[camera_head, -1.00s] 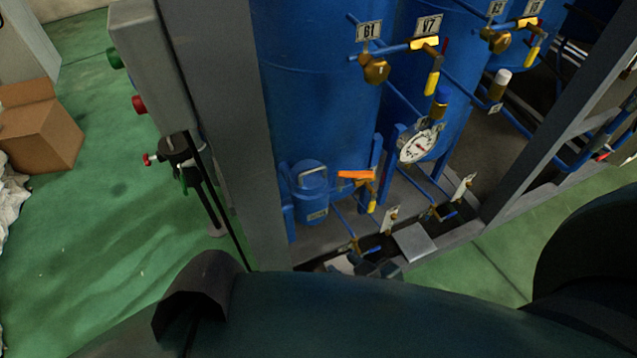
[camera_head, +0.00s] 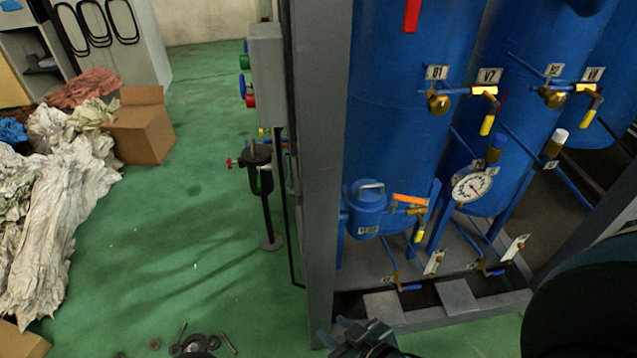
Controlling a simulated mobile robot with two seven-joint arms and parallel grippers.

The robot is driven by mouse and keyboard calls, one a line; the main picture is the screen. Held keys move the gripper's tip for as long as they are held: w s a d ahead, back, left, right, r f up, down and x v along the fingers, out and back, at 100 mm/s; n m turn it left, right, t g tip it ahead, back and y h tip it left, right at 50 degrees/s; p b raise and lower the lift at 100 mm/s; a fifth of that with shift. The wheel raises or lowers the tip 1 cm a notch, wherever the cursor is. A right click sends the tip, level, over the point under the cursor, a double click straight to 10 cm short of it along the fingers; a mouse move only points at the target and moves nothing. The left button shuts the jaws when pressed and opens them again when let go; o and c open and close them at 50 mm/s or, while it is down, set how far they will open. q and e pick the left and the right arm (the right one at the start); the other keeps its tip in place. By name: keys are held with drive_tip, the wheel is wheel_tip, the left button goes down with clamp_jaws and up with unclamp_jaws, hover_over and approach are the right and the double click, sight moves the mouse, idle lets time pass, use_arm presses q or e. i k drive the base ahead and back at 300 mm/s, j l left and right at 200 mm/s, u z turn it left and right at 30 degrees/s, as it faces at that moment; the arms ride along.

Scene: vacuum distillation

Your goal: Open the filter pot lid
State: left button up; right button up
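The small blue filter pot (camera_head: 366,222) stands upright low on the grey frame, in front of a large blue tank. My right gripper (camera_head: 352,335) shows at the bottom edge, below and apart from the pot. It is partly cut off, and whether its fingers are open is unclear. My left gripper is not in view.
A grey upright post (camera_head: 322,130) stands left of the pot. A pressure gauge (camera_head: 472,186) and several valves are to the right. A black stand (camera_head: 262,190), a cardboard box (camera_head: 142,130) and cloth heaps (camera_head: 60,200) lie left. Green floor between is mostly clear.

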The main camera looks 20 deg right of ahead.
sight(368, 196)
drive_tip(key=l+u, duration=0.6)
drive_tip(key=u, duration=0.15)
drive_tip(key=k+l, duration=0.1)
drive_tip(key=l, duration=0.95)
drive_tip(key=k, duration=0.05)
